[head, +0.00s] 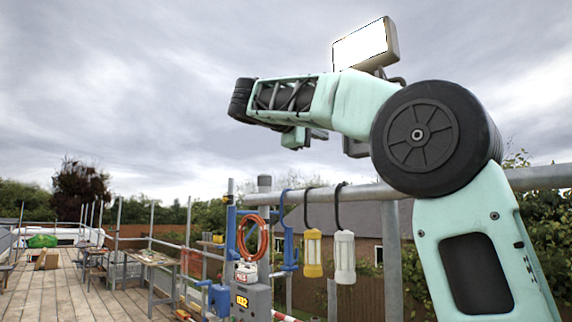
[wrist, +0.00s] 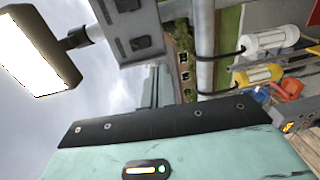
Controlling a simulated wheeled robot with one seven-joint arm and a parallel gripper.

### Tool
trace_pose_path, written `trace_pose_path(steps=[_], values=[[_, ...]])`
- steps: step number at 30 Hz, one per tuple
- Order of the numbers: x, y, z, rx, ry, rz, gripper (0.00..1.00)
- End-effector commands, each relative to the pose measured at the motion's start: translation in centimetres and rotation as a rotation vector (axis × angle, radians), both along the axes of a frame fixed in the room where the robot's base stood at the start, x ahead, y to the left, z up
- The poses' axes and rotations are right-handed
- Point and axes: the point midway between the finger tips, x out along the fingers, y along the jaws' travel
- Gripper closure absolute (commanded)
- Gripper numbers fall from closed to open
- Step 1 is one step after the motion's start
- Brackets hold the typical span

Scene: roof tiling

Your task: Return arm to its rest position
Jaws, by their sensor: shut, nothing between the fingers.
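My arm rises at the right of the head view, bends at a large black wheel-like joint, and reaches left with its forearm tilted slightly up. Its far end is a dark round joint against the sky. My gripper (head: 318,133) shows small and partly hidden below the forearm; it looks shut and holds nothing. Its fingertips are not clear. In the wrist view a teal part of my own body with a black edge and a small light strip fills the bottom.
A lit work lamp (head: 363,44) stands close behind my arm; it shows large in the wrist view (wrist: 38,50). A metal rail (head: 540,178) carries a yellow lantern (head: 313,253) and a white lantern (head: 344,257). A coiled orange hose (head: 252,238) hangs nearby. Plank decking (head: 65,290) lies left.

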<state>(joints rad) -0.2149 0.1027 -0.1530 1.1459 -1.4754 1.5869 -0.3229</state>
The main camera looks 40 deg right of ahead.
Motion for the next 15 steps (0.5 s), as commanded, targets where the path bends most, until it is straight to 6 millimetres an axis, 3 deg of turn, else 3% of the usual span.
trace_pose_path(steps=[8,11,15], values=[[0.0,0.0,0.0,0.0,0.0,0.0,1.0],[1.5,0.9,-2.5,0.038,0.03,0.062,1.0],[4.6,4.4,-9.5,0.158,0.11,0.231,1.0]])
